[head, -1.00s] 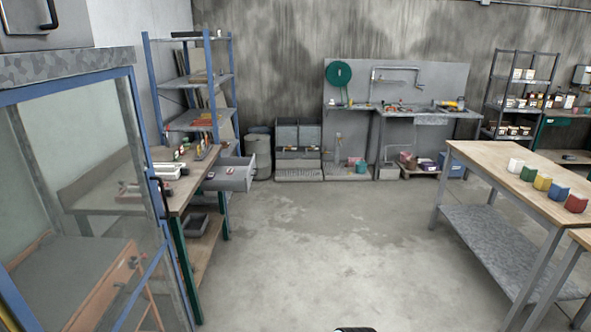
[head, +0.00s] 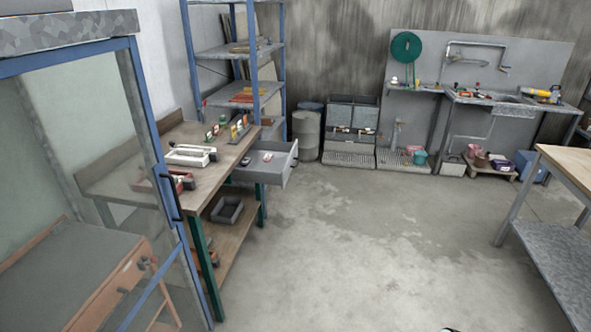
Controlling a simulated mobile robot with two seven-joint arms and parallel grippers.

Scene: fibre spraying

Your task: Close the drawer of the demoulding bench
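The demoulding bench (head: 228,158) stands left of centre in the head view, with a wooden top and green legs. Its grey drawer (head: 281,167) is pulled out to the right, under the far part of the top. A few small items lie inside the drawer. Neither gripper shows clearly. Only a small dark and white piece, perhaps of my own body, shows at the bottom edge.
A glazed booth with a blue frame (head: 158,130) fills the left foreground. A blue-posted shelf rack (head: 189,60) stands behind the bench. A wooden-topped table (head: 571,166) is at the right. The concrete floor (head: 340,240) between is clear.

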